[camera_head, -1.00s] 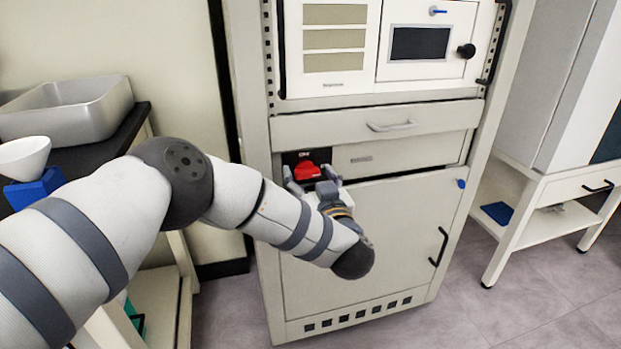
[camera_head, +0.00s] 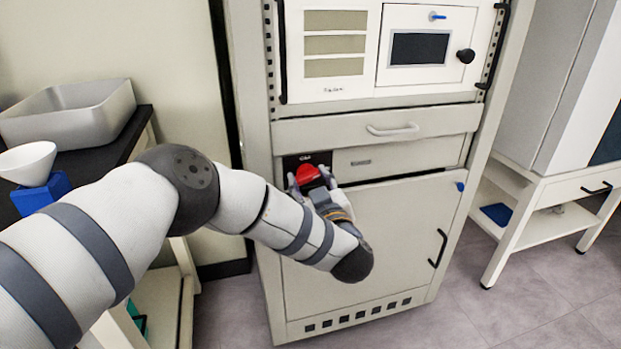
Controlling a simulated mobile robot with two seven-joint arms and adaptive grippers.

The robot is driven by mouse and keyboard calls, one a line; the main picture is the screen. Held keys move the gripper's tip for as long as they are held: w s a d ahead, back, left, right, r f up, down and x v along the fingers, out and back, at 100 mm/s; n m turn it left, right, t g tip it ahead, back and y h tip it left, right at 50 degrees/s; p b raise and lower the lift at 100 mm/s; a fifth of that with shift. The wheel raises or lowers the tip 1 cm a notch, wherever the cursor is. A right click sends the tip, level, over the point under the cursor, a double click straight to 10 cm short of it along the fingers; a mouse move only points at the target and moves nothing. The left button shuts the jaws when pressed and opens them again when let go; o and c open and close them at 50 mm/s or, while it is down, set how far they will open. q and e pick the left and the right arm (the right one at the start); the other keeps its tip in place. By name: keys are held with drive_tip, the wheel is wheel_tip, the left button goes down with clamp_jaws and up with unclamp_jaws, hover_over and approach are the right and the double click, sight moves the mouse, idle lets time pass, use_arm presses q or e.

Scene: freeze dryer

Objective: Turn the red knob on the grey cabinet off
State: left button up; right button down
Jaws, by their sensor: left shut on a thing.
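The red knob (camera_head: 308,175) sits on a small black panel (camera_head: 305,159) on the front of the grey cabinet (camera_head: 385,235), below the drawer row at its left side. My left gripper (camera_head: 309,181) reaches it from below and in front, with one finger on each side of the knob. It is shut on the knob, and its fingers and wrist hide the lower part of the knob. The mark on the panel above the knob is too small to read. My right gripper is not in view.
Above the knob is a drawer with a bar handle (camera_head: 392,130). The lower door has a black handle (camera_head: 438,247). At left, a dark-topped bench holds a metal tray (camera_head: 70,112) and a white funnel (camera_head: 28,162). A white stand (camera_head: 545,205) is at right.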

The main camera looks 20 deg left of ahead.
use_arm(q)
drive_tip(key=n, duration=0.3)
drive_tip(key=shift+n+p, duration=0.35)
drive_tip(key=shift+n, duration=0.05)
drive_tip(key=n, duration=0.3)
drive_tip(key=shift+a+f+n, duration=0.1)
drive_tip(key=shift+n, duration=0.2)
drive_tip(key=n, duration=0.3)
drive_tip(key=shift+s+f, duration=0.1)
drive_tip(key=shift+n, duration=1.8)
drive_tip(key=o, duration=1.2)
drive_tip(key=shift+c, duration=0.2)
drive_tip(key=v, duration=1.2)
